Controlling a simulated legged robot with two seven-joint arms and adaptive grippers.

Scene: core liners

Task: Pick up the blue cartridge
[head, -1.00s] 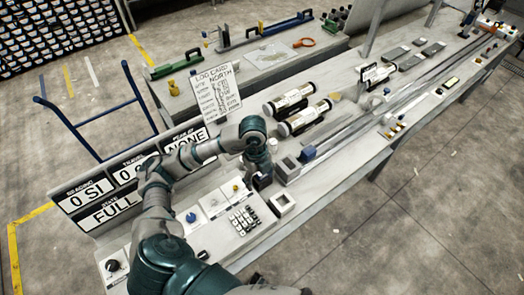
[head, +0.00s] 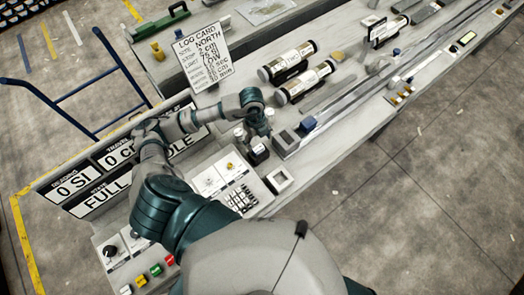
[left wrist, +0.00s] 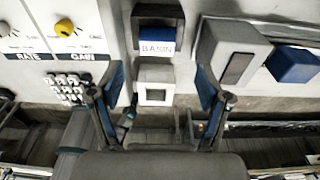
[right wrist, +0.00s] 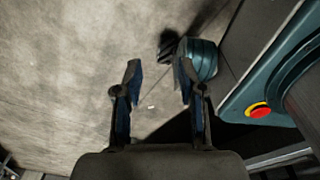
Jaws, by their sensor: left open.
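A blue block (left wrist: 156,34) with a white BASIN label sits in a dark holder at the top middle of the left wrist view. In the head view this holder (head: 258,153) is a small dark box at the console's edge. The frames do not settle whether this block is the blue cartridge. Another blue block (left wrist: 292,64), also in the head view (head: 307,125), is beside a grey housing. My left gripper (left wrist: 160,85) is open and empty, its fingers below the BASIN holder in its wrist view. My right gripper (right wrist: 158,75) is open and empty over floor.
A white square socket (left wrist: 155,95) shows between the left fingers. The grey housing (left wrist: 232,54) stands close to the right finger. A keypad (head: 239,197) and knobs are on the console. Two labelled core liners (head: 305,82) lie on the bench behind a long rail.

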